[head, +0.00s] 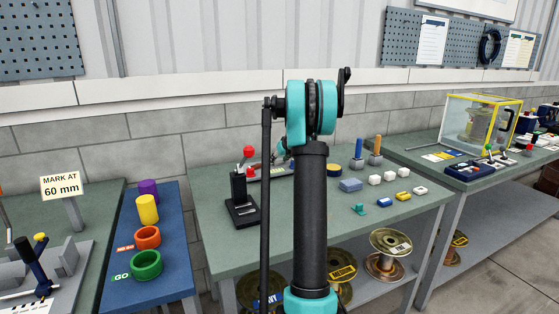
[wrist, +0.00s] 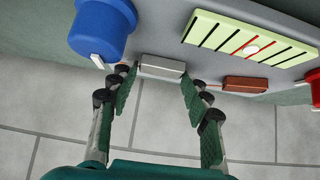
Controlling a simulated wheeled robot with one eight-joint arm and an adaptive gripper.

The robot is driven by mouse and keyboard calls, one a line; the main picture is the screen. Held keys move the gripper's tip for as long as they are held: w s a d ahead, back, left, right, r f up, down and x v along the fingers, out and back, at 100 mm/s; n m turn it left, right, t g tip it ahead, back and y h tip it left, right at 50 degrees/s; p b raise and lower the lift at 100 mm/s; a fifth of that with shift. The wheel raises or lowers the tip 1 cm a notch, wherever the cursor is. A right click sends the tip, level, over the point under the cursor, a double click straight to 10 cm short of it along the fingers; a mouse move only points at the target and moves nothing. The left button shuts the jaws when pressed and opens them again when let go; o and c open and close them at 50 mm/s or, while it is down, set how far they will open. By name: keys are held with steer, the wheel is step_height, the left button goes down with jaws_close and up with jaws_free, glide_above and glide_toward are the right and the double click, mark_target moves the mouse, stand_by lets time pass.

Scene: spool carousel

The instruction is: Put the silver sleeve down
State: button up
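The silver sleeve (wrist: 162,67), a small pale grey block-like piece, shows in the wrist view at the front edge of a grey panel. My gripper (wrist: 160,72) has one green-padded fingertip at each end of it and appears shut on it. The sleeve appears low at the panel; I cannot tell whether it touches it.
The grey panel (wrist: 155,28) carries a striped scale (wrist: 248,45), a blue cylinder (wrist: 100,27) and a brown-red block (wrist: 245,84). A red part (wrist: 315,88) stands at right. In the head view, a black lever stand (head: 241,200) and several small blocks share the green table (head: 215,256).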

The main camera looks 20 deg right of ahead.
steer(key=shift+o, duration=1)
steer(key=shift+r, duration=0.15)
steer(key=v, duration=1.2)
